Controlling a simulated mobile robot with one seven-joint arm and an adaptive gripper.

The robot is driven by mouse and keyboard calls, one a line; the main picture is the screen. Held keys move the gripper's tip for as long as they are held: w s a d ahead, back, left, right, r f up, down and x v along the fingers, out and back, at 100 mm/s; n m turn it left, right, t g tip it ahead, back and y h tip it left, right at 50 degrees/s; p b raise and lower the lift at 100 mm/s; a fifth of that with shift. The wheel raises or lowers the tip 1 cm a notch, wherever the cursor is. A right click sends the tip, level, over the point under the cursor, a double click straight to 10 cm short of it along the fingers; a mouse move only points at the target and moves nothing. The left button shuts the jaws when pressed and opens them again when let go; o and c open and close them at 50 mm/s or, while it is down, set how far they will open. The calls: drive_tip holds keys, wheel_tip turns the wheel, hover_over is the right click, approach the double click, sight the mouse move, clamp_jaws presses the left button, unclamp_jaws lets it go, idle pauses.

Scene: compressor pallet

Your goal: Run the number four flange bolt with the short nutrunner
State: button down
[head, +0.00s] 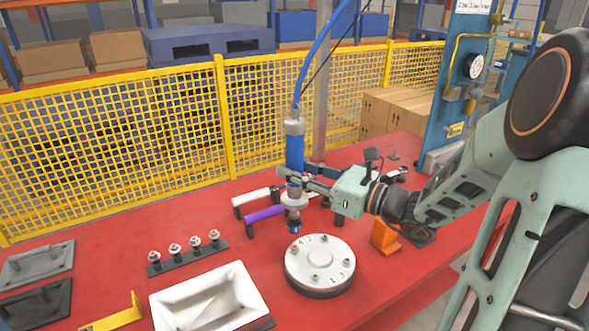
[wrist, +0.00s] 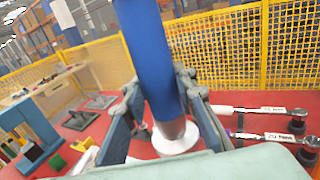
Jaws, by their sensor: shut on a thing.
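My gripper (head: 292,182) is shut on a blue nutrunner (head: 294,150), which stands about upright with a blue hose rising from its top. In the wrist view the two fingers (wrist: 165,105) clasp its blue body (wrist: 150,50). A white collar (head: 294,200) sits below the fingers, and the dark socket end (head: 295,226) points down. The round grey flange (head: 320,258) lies on the red table, with several bolts and small numbers on top. A 4 seems to show at its upper left, near a bolt (head: 295,249). The socket appears above and behind that side, apart from the bolt.
White-handled (head: 256,196) and purple-handled (head: 264,214) tools lie on rests behind the flange. A bolt rack (head: 188,256) and a white tray (head: 160,307) are to the left. An orange block (head: 384,237) stands at right. A yellow mesh fence (head: 120,150) runs behind the table.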

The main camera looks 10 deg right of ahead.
sight(297, 201)
drive_tip(key=shift+r+p, duration=0.15)
drive_tip(key=shift+p, duration=0.15)
drive_tip(key=shift+f+b, duration=1.65)
drive_tip(key=shift+f, duration=0.85)
drive_tip(key=shift+f+b, duration=1.1)
drive_tip(key=shift+f, duration=0.85)
idle(0.7)
drive_tip(key=shift+r, duration=0.15)
drive_tip(key=shift+r+p, duration=2.45)
drive_tip(key=shift+r, duration=0.05)
drive_tip(key=shift+d, duration=0.1)
